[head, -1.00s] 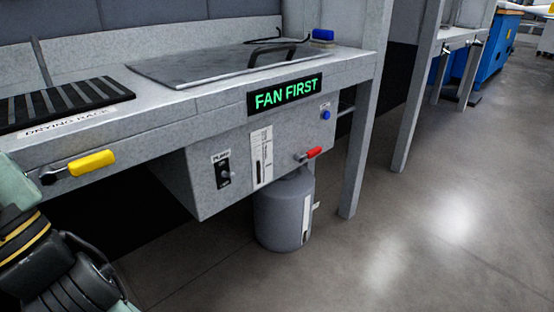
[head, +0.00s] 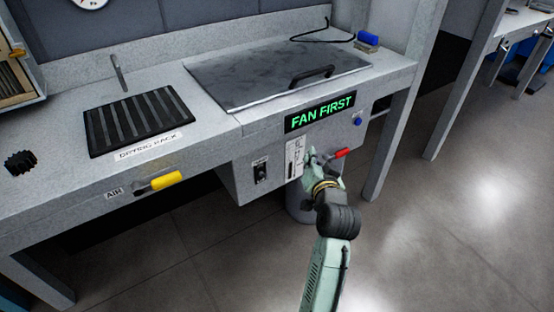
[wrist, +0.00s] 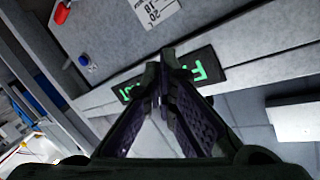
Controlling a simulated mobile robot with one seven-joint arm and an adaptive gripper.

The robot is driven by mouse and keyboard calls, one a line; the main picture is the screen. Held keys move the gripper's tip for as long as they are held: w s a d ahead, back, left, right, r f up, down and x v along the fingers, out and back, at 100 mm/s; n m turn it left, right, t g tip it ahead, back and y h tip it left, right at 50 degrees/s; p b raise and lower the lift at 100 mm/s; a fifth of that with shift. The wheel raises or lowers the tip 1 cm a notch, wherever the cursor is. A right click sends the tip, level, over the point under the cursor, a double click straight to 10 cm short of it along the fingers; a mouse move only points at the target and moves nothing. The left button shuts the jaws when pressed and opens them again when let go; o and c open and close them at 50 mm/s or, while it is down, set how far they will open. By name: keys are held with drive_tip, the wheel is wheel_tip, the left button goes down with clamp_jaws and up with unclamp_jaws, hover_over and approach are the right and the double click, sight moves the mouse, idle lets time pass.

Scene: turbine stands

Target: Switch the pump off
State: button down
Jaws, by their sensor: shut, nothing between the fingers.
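The pump switch (head: 261,173) is a small black plate with a toggle, under a label that seems to read PUMP, on the grey box below the bench. Its position is too small to tell. My gripper (head: 311,153) is in front of the same box, to the right of the switch, near the white paper label (head: 294,159). In the wrist view my gripper (wrist: 165,62) has its fingertips together with nothing between them. The switch does not show in the wrist view. A lit green sign (head: 320,111) reads FAN FIRST, and is partly hidden by the fingers in the wrist view.
A red-handled valve (head: 341,154) and a blue knob (head: 358,121) are right of my gripper. A yellow handle (head: 166,180) marked AIR sticks out at left. A grey cylinder (head: 297,208) stands below the box. A lidded basin (head: 270,78) and drying rack (head: 137,117) are above.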

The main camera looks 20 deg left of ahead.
sight(265, 176)
drive_tip(key=s+a+f+m+g+y, duration=0.1)
drive_tip(key=s+a+f+y, duration=0.1)
drive_tip(key=f, duration=0.3)
drive_tip(key=shift+s+a+f+m+g, duration=0.4)
drive_tip(key=shift+s+a, duration=0.25)
drive_tip(key=shift+s, duration=0.2)
drive_tip(key=shift+y, duration=0.3)
drive_tip(key=w+a+f+p, duration=0.3)
drive_tip(key=w+a+f, duration=0.1)
drive_tip(key=a, duration=0.3)
drive_tip(key=shift+w, duration=0.35)
drive_tip(key=shift+f, duration=0.2)
drive_tip(key=shift+f+t+b, duration=0.15)
drive_tip(key=shift+t+b, duration=0.25)
drive_tip(key=shift+b, duration=0.5)
